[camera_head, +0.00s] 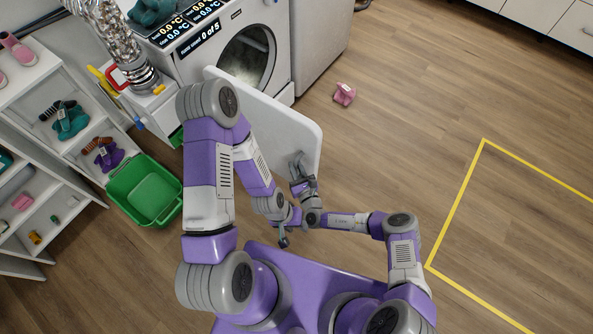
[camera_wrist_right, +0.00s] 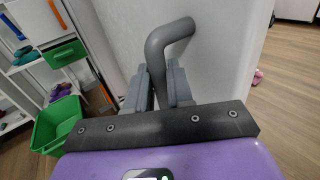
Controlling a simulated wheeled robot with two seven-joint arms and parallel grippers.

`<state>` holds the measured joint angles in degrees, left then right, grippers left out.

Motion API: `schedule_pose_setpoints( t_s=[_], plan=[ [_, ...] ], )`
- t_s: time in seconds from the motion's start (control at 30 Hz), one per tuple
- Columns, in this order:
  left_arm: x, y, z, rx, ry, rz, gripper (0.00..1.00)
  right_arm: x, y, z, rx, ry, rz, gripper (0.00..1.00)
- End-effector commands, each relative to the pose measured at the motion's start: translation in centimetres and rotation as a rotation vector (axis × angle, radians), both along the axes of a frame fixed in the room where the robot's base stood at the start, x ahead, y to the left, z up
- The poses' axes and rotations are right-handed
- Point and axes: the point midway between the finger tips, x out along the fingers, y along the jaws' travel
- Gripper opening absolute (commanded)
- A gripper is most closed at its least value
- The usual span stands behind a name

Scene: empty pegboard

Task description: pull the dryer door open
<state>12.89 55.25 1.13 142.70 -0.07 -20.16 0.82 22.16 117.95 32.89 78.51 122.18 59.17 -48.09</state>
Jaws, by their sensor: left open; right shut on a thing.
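The white dryer (camera_head: 230,30) stands at the top, its round drum opening in view. Its white door (camera_head: 290,125) stands swung out from the front, reaching toward me; its face also fills the right side of the right wrist view (camera_wrist_right: 225,50). A grey bent handle (camera_wrist_right: 165,42) is on the door. My right gripper (camera_head: 302,182) is shut on this handle, its fingers on either side of it in the right wrist view (camera_wrist_right: 158,88). My left gripper (camera_head: 283,241) is open and empty, lower down and apart from the door.
A green bin (camera_head: 145,190) stands on the floor at left, by white shelves (camera_head: 75,165) with shoes and small items. A pink object (camera_head: 345,94) lies on the floor right of the door. Yellow tape (camera_head: 455,205) marks clear floor at right.

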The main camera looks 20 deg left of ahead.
Motion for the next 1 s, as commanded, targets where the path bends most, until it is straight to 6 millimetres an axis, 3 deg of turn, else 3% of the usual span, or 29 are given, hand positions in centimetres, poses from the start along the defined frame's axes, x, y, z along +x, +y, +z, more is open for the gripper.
schedule_pose_setpoints(
  t_s=[0.03,0.43,0.47,0.57,1.0],
  plan=[
    [0.01,0.00,-0.02,0.000,0.000,0.000,0.43,-0.49,1.04,0.36,0.008,0.003,0.021,0.00],
    [0.01,-0.01,-0.03,0.000,0.000,0.000,0.43,-0.38,1.03,0.39,0.008,0.000,0.016,0.00],
    [0.00,-0.02,-0.02,0.000,0.000,0.000,0.43,-0.38,1.03,0.39,0.008,0.000,0.017,0.26],
    [0.00,-0.01,-0.02,0.000,0.000,0.000,0.43,-0.34,0.99,0.39,0.007,-0.001,0.015,0.40],
    [-0.01,-0.01,0.01,0.000,0.000,0.000,0.43,-0.03,0.31,0.22,0.001,-0.002,0.002,0.40]
  ],
)
